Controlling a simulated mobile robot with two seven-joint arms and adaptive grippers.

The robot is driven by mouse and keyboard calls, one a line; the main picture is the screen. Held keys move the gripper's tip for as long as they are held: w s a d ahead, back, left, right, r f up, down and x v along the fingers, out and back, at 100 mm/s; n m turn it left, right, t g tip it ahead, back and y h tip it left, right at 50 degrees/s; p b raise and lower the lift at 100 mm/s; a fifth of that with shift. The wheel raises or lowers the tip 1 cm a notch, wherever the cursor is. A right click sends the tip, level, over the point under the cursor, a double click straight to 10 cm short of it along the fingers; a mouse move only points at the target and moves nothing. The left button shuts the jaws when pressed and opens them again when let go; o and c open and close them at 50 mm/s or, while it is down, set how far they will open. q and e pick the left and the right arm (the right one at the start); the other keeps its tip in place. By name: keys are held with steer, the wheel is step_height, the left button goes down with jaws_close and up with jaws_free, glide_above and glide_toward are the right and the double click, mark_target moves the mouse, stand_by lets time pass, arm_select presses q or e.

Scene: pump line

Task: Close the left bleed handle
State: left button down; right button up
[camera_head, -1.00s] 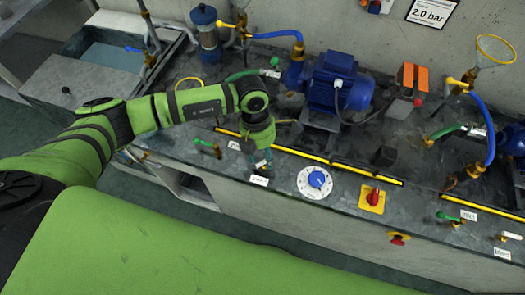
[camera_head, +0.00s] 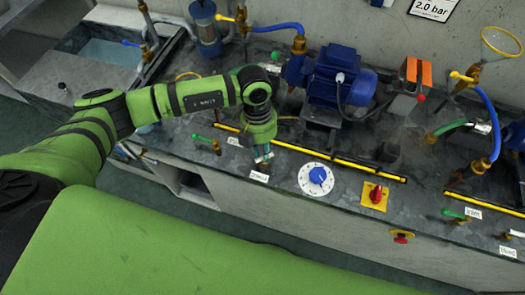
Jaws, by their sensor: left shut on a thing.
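My left gripper (camera_head: 263,157) reaches down to the front of the grey bench, just behind a small white label (camera_head: 258,176). It is shut on the left bleed handle, which is mostly hidden by the fingers. Whether the handle lies along or across its pipe cannot be told. Another green valve handle (camera_head: 205,138) stands to the left of the gripper, apart from it. My right gripper is not in view.
A blue dial (camera_head: 318,176) and a red switch on a yellow plate (camera_head: 374,196) sit to the right. Behind are a blue motor (camera_head: 335,80) and a yellow-black strip (camera_head: 335,160). Another green handle (camera_head: 453,215) and blue hose (camera_head: 493,130) are at the right.

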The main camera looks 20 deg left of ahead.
arm_select(q)
steer(key=m+b, duration=0.2)
steer(key=b, duration=0.1)
steer(key=m+b, duration=0.3)
steer(key=m+y+b, duration=0.1)
steer(key=m+b, duration=0.1)
steer(key=b, duration=0.2)
steer(key=shift+w+d+f+g, duration=0.15)
steer(key=shift+d+f+g, duration=0.1)
steer(key=shift+d+g, duration=0.05)
steer(key=shift+r+m+b, duration=0.2)
steer(key=shift+m+b, duration=0.7)
steer(key=shift+b, duration=0.1)
steer(key=shift+y, duration=0.3)
steer(key=c, duration=1.1)
jaws_free()
steer(key=shift+r, duration=0.1)
steer(key=r, duration=0.4)
steer(key=w+r, duration=0.1)
steer(key=r, duration=0.3)
steer(key=w+r, duration=0.1)
steer(key=r, duration=0.2)
steer(key=shift+w+d+r, duration=0.15)
steer(key=shift+r, duration=0.25)
